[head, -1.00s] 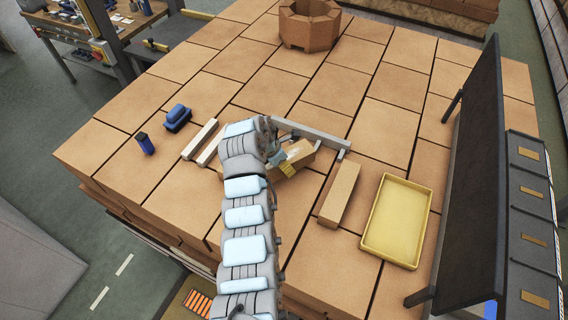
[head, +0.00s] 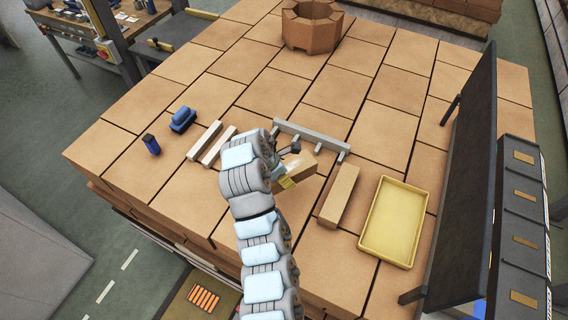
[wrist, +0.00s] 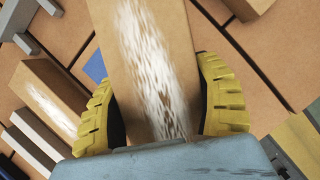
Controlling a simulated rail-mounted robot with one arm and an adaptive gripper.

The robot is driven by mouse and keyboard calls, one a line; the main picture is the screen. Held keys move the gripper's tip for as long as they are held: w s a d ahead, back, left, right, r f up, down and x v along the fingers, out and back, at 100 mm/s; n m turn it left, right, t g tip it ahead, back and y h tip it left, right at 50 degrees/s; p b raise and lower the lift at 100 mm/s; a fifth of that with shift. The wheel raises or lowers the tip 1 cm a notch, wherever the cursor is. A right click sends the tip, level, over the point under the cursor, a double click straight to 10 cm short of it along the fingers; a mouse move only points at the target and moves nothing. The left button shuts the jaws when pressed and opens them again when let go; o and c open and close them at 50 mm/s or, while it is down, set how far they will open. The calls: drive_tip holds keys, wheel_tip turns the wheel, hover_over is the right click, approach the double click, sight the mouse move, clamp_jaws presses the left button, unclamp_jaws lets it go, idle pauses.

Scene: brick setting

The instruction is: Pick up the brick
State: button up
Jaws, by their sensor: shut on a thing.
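The held tan brick (wrist: 150,45) has a whitish speckled patch on its long face and fills the middle of the wrist view. My gripper (wrist: 160,104) is shut on it, with one yellow ridged finger against each side. In the head view this brick (head: 317,170) shows beside my gripper (head: 288,182), partly hidden by my arm. It seems to be close above the table or just off it; I cannot tell the gap. A second tan brick (head: 339,194) lies on the table to its right, and a brick with a whitish patch (wrist: 42,92) is left in the wrist view.
A yellow tray (head: 412,188) lies at the right, beside a dark upright panel (head: 470,180). Grey bars (head: 312,135) lie behind my gripper, and pale strips (head: 204,140) to its left. Blue objects (head: 183,119) stand further left. A brick ring (head: 312,25) is at the back.

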drive_tip(key=shift+s+r, duration=0.2)
drive_tip(key=shift+s, duration=0.15)
drive_tip(key=shift+s+r, duration=0.1)
drive_tip(key=shift+s, duration=0.3)
drive_tip(key=shift+s+a+r+p, duration=0.15)
drive_tip(key=shift+s+r, duration=0.25)
drive_tip(key=shift+s, duration=0.4)
drive_tip(key=shift+s+a+r+p, duration=0.15)
drive_tip(key=shift+s+r, duration=0.25)
drive_tip(key=shift+s, duration=0.35)
